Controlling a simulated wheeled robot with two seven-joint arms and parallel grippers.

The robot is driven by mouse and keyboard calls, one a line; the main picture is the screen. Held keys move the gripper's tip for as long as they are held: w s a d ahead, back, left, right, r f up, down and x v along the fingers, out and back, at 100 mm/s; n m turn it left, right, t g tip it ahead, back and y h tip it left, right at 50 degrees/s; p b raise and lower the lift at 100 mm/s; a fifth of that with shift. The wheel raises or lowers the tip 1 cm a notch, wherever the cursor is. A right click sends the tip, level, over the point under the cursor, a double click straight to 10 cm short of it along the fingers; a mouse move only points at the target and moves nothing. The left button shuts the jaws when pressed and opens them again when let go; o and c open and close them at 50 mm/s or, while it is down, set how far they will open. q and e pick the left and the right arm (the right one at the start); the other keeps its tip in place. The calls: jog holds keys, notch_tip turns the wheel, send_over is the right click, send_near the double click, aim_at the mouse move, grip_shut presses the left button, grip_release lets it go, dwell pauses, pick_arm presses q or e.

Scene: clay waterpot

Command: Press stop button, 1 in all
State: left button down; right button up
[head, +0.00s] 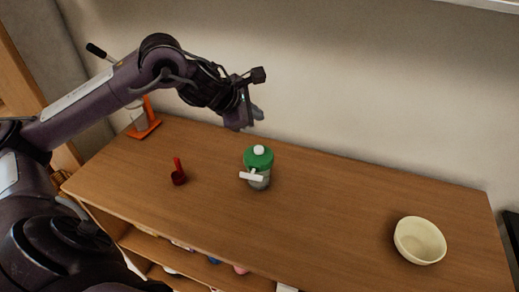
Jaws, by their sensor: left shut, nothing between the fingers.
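A green-topped pot (259,160) stands on the wooden counter near the middle. It has a white round knob on top, a white bar-shaped piece on its front and a greyish lower body. I cannot tell for sure which part, if any, is a stop button. My left gripper (257,113) is shut and empty. In the picture it shows above the pot, towards the back wall, and appears apart from it. My right gripper is not in view.
An orange stand (146,130) is at the back left, partly behind my arm. A cream bowl (419,240) sits at the right. The counter (335,215) between pot and bowl is clear.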

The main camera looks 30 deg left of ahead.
aim_at(256, 150)
pick_arm(q)
notch_tip(256, 150, down, 3)
jog(key=shift+s+r+b, duration=0.1)
jog(key=shift+r+b, duration=0.05)
jog(key=shift+b, duration=0.75)
notch_tip(256, 150, down, 5)
jog(key=b, duration=0.4)
jog(key=shift+r, duration=0.2)
jog(key=shift+f+b, duration=0.3)
jog(key=shift+b, duration=0.1)
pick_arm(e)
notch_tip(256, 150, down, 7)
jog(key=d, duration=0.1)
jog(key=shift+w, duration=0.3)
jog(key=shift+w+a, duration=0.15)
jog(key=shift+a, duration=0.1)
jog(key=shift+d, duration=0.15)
pick_arm(q)
jog(key=shift+f+b, duration=0.35)
jog(key=shift+b, duration=0.05)
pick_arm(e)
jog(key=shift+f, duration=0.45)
